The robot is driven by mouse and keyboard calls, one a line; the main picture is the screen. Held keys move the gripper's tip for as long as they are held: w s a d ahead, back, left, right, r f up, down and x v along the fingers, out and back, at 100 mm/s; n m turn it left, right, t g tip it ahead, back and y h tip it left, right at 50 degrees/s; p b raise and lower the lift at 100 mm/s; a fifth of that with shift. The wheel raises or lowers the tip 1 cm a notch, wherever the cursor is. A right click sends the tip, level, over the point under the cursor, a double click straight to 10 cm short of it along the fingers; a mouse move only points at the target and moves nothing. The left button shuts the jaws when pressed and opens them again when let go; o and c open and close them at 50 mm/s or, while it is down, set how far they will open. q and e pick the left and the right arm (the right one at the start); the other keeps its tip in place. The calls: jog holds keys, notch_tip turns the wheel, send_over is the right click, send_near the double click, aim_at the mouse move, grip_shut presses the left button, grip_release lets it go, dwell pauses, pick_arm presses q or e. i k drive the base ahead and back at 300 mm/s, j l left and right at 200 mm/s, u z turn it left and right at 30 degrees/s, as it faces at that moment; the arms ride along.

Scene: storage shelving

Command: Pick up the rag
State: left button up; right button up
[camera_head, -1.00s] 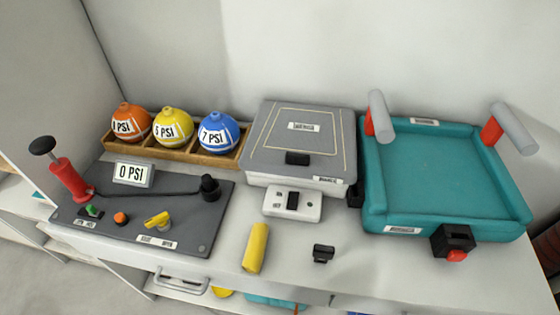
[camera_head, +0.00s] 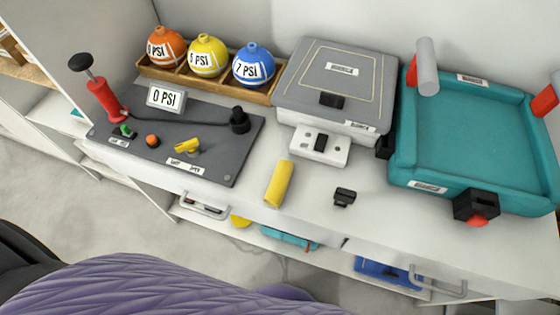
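I cannot identify the rag for certain. A yellow rolled or cylindrical item (camera_head: 279,184) lies on the white tabletop, in front of the white switch box; its material is unclear. Below, on the lower shelf, a flat teal item (camera_head: 288,237) and a rounded yellow item (camera_head: 240,221) show partly under the table edge. Neither of my grippers shows in the head view.
A grey pump board (camera_head: 222,163) stands left, with three PSI balls in a wooden tray (camera_head: 263,96) behind it. A grey box (camera_head: 302,88) and a teal tray (camera_head: 480,135) stand right. A small black clip (camera_head: 344,197) lies in front. A blue bin (camera_head: 385,272) sits below.

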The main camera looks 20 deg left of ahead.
aim_at(274, 195)
jog(key=j+z, duration=0.25)
jog(key=j, duration=0.15)
jog(key=k+j+z, duration=0.1)
jog(key=j+z, duration=0.15)
jog(key=k+j+z, duration=0.1)
jog(key=j+z, duration=0.15)
jog(key=j, duration=0.25)
jog(key=k+j+z, duration=0.35)
jog(key=j+z, duration=0.15)
jog(key=j, duration=0.15)
